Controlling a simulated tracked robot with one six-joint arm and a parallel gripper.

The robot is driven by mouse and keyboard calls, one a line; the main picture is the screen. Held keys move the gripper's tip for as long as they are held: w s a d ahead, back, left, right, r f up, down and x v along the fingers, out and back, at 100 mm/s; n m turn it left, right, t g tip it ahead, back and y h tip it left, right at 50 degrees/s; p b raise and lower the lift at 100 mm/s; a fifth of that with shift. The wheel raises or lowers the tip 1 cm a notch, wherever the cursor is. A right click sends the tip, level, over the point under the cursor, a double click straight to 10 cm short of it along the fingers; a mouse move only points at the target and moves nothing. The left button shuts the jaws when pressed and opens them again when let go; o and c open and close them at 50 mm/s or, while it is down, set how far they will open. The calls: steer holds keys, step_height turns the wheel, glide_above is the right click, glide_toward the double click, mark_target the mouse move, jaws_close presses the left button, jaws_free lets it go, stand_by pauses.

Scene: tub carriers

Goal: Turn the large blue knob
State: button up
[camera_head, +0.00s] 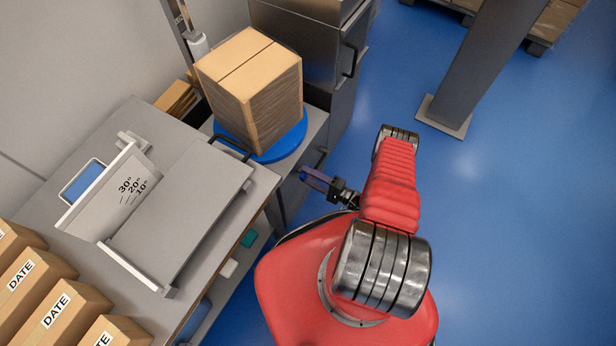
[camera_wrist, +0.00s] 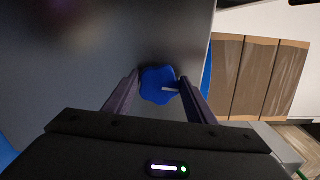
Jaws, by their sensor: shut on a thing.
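The large blue knob (camera_wrist: 156,84) has a lobed outline and sits on a grey surface in the wrist view. A short white pointer line on it points to the right in that picture. My gripper (camera_wrist: 160,79) has one dark finger on each side of the knob and is shut on it. In the head view my gripper (camera_head: 315,178) reaches left from my red arm, beside the front of the grey bench. The knob cannot be made out clearly there.
A wrapped cardboard box (camera_head: 250,90) stands on a blue round plate (camera_head: 284,146) near the gripper. A grey tilted stand (camera_head: 185,215) with degree marks and several DATE boxes (camera_head: 65,310) are on the bench. A grey post (camera_head: 480,60) stands on the open blue floor.

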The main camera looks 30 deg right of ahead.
steer(key=shift+s+a+f+n, duration=0.2)
steer(key=shift+a+f+n, duration=0.1)
steer(key=shift+n, duration=0.2)
steer(key=o, duration=1)
steer(key=shift+w+d+r, duration=0.1)
steer(key=shift+d, duration=0.05)
steer(key=shift+o, duration=0.2)
steer(key=shift+d, duration=0.15)
